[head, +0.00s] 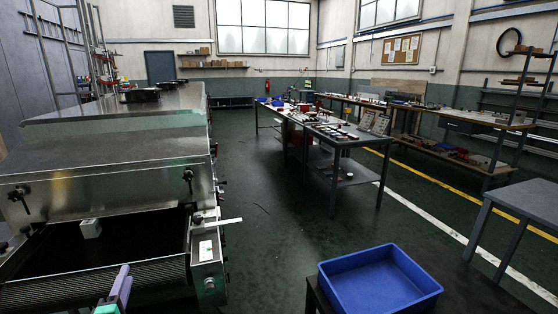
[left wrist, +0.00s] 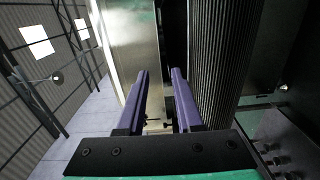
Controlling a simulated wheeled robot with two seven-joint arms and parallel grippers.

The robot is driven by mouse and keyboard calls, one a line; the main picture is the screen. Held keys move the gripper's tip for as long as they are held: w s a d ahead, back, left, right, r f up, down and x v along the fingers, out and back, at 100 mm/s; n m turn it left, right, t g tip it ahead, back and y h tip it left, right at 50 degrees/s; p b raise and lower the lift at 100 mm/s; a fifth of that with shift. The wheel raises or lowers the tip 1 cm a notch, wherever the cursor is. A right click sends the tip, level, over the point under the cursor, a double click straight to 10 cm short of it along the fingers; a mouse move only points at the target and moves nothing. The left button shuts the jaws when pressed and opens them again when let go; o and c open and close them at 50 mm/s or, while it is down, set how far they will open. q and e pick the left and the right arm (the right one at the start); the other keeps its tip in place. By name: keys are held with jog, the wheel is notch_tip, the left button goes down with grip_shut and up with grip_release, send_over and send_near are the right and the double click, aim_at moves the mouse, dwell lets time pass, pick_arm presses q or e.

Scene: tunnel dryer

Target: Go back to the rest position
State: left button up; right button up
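My left gripper (head: 121,281) shows at the bottom left of the head view, by the front edge of the dryer's belt. In the left wrist view its two purple fingers (left wrist: 160,73) stand apart with nothing between them. The tunnel dryer (head: 110,150) is a large metal housing on the left. A small pale block (head: 90,228) sits on its dark belt (head: 50,247) near the tunnel mouth. The ribbed belt edge also shows beside the fingers in the left wrist view (left wrist: 220,60). My right gripper is in neither view.
A blue bin (head: 345,287), seemingly empty, stands on a dark stand at the front. A grey table (head: 530,200) is at the right. Workbenches (head: 345,140) with small items stand further back.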

pick_arm(q)
jog(key=s+d+f+m+g+h+p, duration=0.1)
jog(key=d+f+m+g+h, duration=0.2)
jog(key=f, duration=0.5)
jog(key=s+d+f+m+g+p, duration=0.1)
jog(key=d+f+m, duration=0.25)
jog(key=f, duration=0.55)
jog(key=s+d+f+m+g+h+p, duration=0.1)
jog(key=s+d+f+m+g, duration=0.15)
jog(key=s+f, duration=0.35)
jog(key=s+d+f+m+g+h+p, duration=0.15)
jog(key=s+f+m, duration=0.25)
jog(key=f, duration=0.5)
jog(key=s+f+m+g+p, duration=0.1)
jog(key=s+f+m+g, duration=0.3)
jog(key=s, duration=1.1)
jog(key=s+d+f+m+g+p, duration=0.1)
jog(key=s+f+m+g, duration=0.3)
jog(key=s, duration=1)
notch_tip(320, 180, down, 5)
jog(key=m, duration=0.3)
jog(key=shift+s+d+r, duration=0.15)
jog(key=shift+s+d, duration=0.05)
jog(key=shift+s, duration=0.2)
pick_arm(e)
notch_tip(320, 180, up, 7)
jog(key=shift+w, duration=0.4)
